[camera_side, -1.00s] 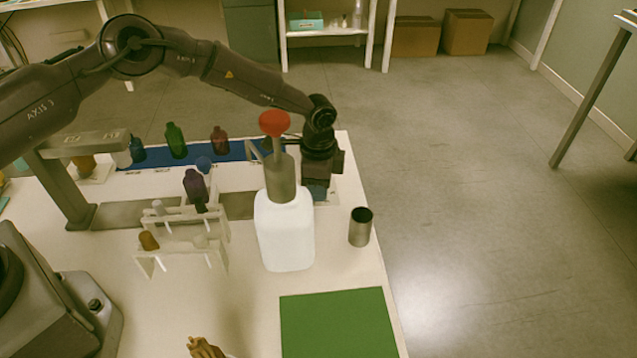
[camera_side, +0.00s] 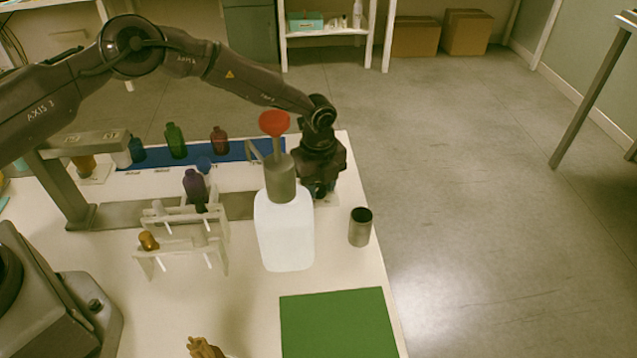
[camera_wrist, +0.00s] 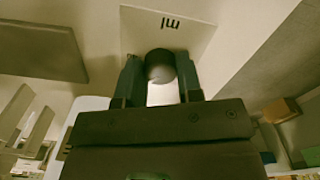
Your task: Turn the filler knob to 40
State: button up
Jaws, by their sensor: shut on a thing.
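The filler knob (camera_wrist: 160,68) is a dark round knob with a lighter face in the wrist view. My gripper (camera_wrist: 160,85) has one finger on each side of it and is shut on it. A pale panel (camera_wrist: 190,32) beside the knob carries the letters "ml", upside down in this view. No number or pointer can be read. In the side view my gripper (camera_side: 320,188) points down behind the white jug with the grey neck and red top (camera_side: 285,235). The knob is hidden there.
A metal cup (camera_side: 360,228) stands just right of the jug. A green mat (camera_side: 338,325) lies in front. White racks (camera_side: 180,245) with bottles stand left, and a blue strip (camera_side: 240,151) with several bottles lies behind. The table's right edge is close to the gripper.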

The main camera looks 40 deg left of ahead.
aim_at(319, 187)
jog(key=m, duration=0.5)
jog(key=shift+m, duration=0.3)
jog(key=m, duration=0.5)
jog(key=shift+m, duration=0.4)
jog(key=o, duration=0.9)
jog(key=shift+r, duration=0.1)
notch_tip(319, 187, up, 13)
jog(key=shift+f, duration=0.1)
